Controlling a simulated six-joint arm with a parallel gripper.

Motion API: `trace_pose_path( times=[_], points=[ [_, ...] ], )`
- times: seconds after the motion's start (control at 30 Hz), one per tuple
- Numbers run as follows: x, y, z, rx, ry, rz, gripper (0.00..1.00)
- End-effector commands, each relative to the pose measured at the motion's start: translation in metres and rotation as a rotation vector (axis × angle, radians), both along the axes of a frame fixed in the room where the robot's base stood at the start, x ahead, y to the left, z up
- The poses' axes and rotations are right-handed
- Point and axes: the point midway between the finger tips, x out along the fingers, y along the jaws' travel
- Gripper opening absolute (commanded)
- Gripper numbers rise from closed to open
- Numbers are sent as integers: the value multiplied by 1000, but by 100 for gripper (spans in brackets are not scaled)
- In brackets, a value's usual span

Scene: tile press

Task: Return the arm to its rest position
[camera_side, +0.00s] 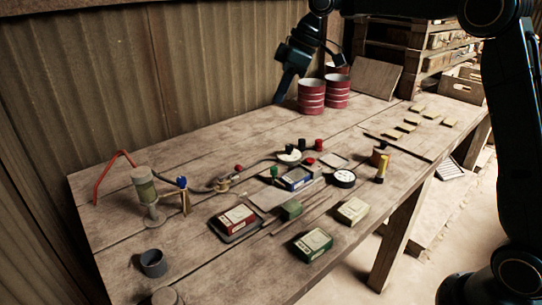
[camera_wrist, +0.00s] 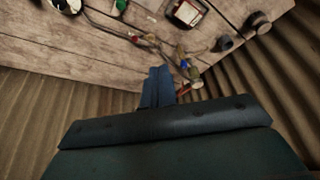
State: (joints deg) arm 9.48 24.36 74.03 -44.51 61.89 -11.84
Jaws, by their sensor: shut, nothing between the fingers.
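My gripper (camera_side: 281,94) hangs above the back of the table in the side view, just left of the red cans (camera_side: 311,97). Its fingers are together and hold nothing. In the wrist view the shut fingers (camera_wrist: 158,75) point toward the table's back edge and the corrugated wall. My arm reaches in from the right side of the side view, raised above the table. The gripper is apart from the tiles and the press parts on the table.
A red-and-white tile (camera_side: 236,218) sits in a dark tray on the wooden table (camera_side: 120,235). A green tile (camera_side: 313,244), a pale tile (camera_side: 352,211), a gauge (camera_side: 342,178) and a pump cylinder (camera_side: 146,190) stand around it. Wooden crates (camera_side: 425,60) are at the back right.

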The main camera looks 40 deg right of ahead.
Motion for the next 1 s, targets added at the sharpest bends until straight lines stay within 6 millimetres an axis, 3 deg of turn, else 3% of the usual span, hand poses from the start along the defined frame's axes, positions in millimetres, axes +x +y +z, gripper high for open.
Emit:
trace_pose_path(
  times=[0.2,0.5,0.77,1.0],
  points=[
    [-44,9,25,6,-9,-110,0],
    [-109,15,42,13,-21,-261,0],
    [-169,14,42,16,-35,-393,0],
    [-225,8,30,18,-51,-515,0]
  ],
)
